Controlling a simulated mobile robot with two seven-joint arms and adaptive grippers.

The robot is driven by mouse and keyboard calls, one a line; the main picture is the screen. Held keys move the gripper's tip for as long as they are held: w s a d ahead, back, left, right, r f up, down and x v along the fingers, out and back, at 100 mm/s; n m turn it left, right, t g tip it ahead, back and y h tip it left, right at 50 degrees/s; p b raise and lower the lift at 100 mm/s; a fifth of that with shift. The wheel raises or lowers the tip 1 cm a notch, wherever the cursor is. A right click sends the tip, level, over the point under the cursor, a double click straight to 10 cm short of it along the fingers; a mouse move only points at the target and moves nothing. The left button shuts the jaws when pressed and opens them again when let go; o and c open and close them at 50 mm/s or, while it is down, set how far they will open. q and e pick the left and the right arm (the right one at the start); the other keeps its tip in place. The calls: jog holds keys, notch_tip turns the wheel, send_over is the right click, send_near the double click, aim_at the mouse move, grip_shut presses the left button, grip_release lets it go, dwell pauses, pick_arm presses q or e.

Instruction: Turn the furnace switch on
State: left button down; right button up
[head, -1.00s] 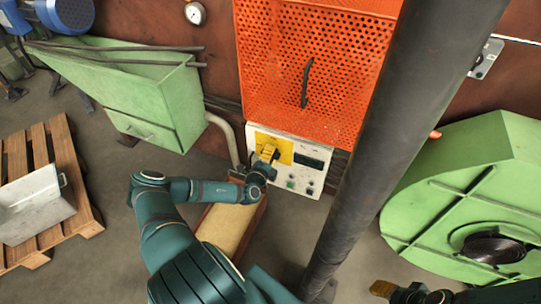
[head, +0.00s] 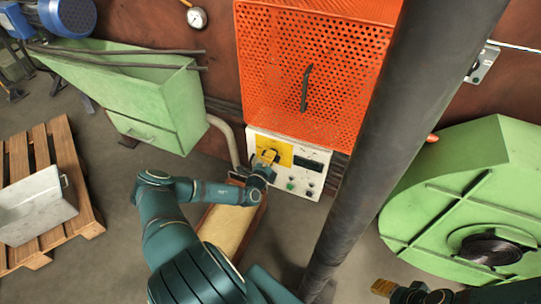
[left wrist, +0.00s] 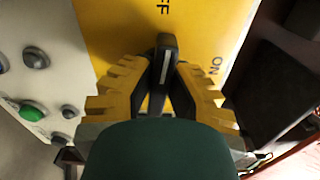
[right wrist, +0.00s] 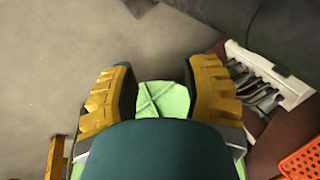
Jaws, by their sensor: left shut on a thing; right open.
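The furnace switch (left wrist: 165,62) is a black handle with a white line, on a yellow plate (left wrist: 115,25) of the control panel (head: 256,137). In the left wrist view its line points towards the partly cut-off OFF label at the top; the ON label is to the right. My left gripper (left wrist: 163,85) is shut on the switch handle, with one yellow finger on each side. In the head view my left gripper (head: 267,160) is at the yellow plate (head: 285,151) and covers much of the switch. My right gripper (right wrist: 160,88) is open and empty, away from the panel.
An orange perforated guard (head: 270,80) with a dark handle is above the panel. A thick dark column (head: 390,120) stands just right of it. A green cabinet (head: 165,100) is at left, a green round housing (head: 450,170) at right. Buttons, including a green one (left wrist: 32,112), sit beside the plate.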

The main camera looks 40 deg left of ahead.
pick_arm(q)
jog(key=m+p, duration=0.3)
jog(key=shift+r+m, duration=0.25)
jog(key=shift+m, duration=0.05)
jog(key=m+p, duration=0.3)
jog(key=shift+m, duration=0.3)
jog(key=m+p, duration=0.2)
jog(key=m, duration=0.2)
jog(key=m+p, duration=0.2)
jog(key=m, duration=0.3)
jog(key=shift+f, duration=0.15)
pick_arm(e)
notch_tip(320, 180, up, 11)
jog(key=w, duration=0.1)
jog(key=shift+w+d+r+t, duration=0.2)
jog(key=shift+w+d+t, duration=0.1)
jog(key=shift+w, duration=0.05)
pick_arm(q)
jog(key=shift+m, duration=0.3)
pick_arm(e)
jog(key=shift+r, duration=0.1)
pick_arm(q)
jog(key=c, duration=0.9)
grip_release()
jog(key=shift+c, duration=0.2)
jog(key=shift+f, duration=0.1)
